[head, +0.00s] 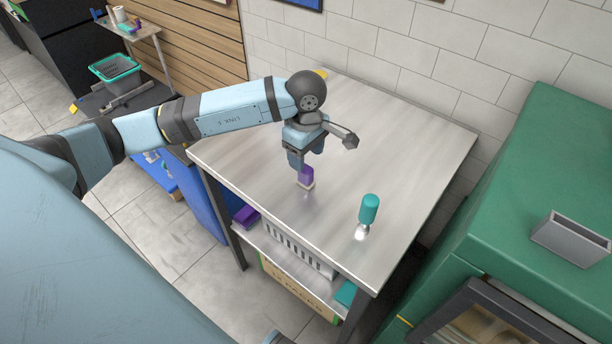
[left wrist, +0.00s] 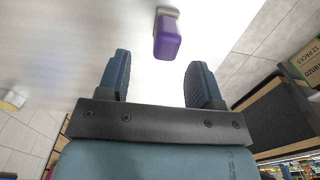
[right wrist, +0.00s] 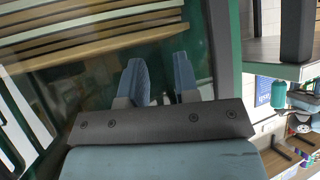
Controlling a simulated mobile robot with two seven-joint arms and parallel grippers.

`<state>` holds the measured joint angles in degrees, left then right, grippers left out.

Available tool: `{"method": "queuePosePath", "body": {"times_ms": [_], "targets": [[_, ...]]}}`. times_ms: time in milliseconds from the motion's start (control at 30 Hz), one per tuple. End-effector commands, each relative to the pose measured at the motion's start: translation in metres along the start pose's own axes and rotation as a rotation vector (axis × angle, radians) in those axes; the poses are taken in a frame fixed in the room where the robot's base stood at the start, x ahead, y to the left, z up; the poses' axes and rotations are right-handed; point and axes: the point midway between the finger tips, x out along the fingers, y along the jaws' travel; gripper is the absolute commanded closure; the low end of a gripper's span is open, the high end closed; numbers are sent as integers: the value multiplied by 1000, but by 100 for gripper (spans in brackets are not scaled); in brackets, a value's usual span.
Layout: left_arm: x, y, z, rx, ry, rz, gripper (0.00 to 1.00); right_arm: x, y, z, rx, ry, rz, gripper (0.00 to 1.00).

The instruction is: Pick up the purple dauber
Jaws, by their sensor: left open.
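The purple dauber (head: 306,175) stands on the metal table, its pale end down on the surface. It also shows in the left wrist view (left wrist: 167,38), just beyond the fingertips and roughly between them, a little right of the middle. My left gripper (head: 306,158) points down above it in the head view and hides part of its top. In the left wrist view its fingers (left wrist: 159,60) are spread with nothing between them. My right gripper (right wrist: 159,60) is open and empty, in front of a dark glass panel with wooden slats.
The metal table (head: 420,150) is mostly clear. A teal dauber (head: 369,208) stands near its front right. A yellow object (head: 321,72) sits at the far edge, partly hidden. A white basket (head: 290,248) is on the shelf below. A green cabinet (head: 530,180) stands to the right.

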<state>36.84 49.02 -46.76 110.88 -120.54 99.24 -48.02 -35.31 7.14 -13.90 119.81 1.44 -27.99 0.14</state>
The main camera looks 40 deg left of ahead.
Motion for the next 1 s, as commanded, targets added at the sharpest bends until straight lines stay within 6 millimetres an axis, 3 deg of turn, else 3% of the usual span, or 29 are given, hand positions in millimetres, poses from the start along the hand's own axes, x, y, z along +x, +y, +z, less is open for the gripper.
{"method": "queuePosePath", "body": {"times_ms": [167,500,767,800,1000], "targets": [[12,-1,1,0,-1,-2,40,1,1,-4,-2,8,1,71],[56,-8,4,-1,-1,-1,40,1,1,-5,-3,11,1,71],[60,-8,4,1,-1,0,40,1,1,-5,-4,11,1,71],[60,-8,4,1,-1,0,43,1,1,-5,-4,11,1,71],[60,-8,4,0,-1,0,89,1,1,-5,-5,11,1,71]]}}
